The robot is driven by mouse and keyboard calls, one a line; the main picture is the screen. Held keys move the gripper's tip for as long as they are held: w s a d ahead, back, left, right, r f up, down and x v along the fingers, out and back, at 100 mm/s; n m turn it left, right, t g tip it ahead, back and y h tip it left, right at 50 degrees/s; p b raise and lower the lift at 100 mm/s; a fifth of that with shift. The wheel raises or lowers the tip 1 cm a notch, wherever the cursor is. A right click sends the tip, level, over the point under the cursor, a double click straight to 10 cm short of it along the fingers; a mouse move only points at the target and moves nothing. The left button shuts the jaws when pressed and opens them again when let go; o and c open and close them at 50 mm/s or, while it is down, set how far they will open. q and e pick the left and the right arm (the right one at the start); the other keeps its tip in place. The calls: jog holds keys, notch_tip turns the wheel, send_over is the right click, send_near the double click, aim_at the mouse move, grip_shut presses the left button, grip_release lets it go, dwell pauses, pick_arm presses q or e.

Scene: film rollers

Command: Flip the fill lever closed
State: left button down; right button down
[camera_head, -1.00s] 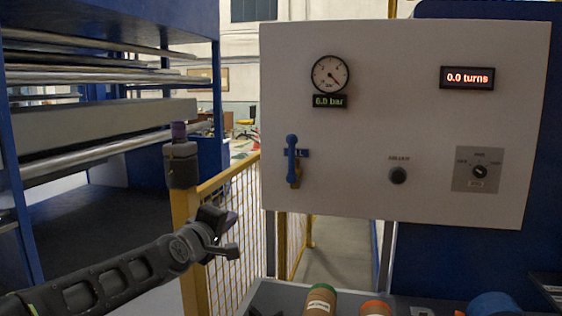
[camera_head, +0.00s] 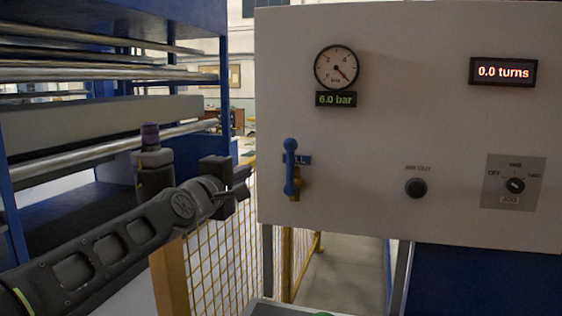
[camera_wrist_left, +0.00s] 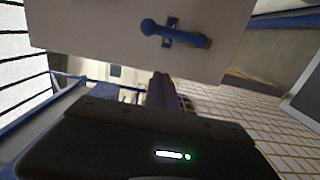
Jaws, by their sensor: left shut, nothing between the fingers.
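The fill lever (camera_head: 290,168) is a blue handle on a brass valve at the left of the white panel (camera_head: 390,120). It stands upright, its round knob at the top, partly covering a blue label. It also shows in the left wrist view (camera_wrist_left: 172,33), beyond my fingers. My left gripper (camera_head: 240,182) is shut and empty, to the left of the lever and apart from it. Its shut fingers (camera_wrist_left: 163,90) point towards the panel in the left wrist view. The gauge display (camera_head: 336,99) above the lever reads 6.0 bar. My right gripper is not in view.
A dark round button (camera_head: 416,187) and a rotary selector (camera_head: 515,185) sit to the lever's right. A red display (camera_head: 503,72) reads 0.0 turns. A yellow mesh fence (camera_head: 215,262) stands below my left gripper. Metal rollers (camera_head: 100,148) in a blue frame are at the left.

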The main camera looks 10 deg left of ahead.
aim_at(290, 167)
pick_arm(q)
jog(key=w+d+p, duration=0.5)
jog(key=w+p, duration=0.5)
jog(key=p, duration=0.1)
jog(key=shift+p, duration=0.35)
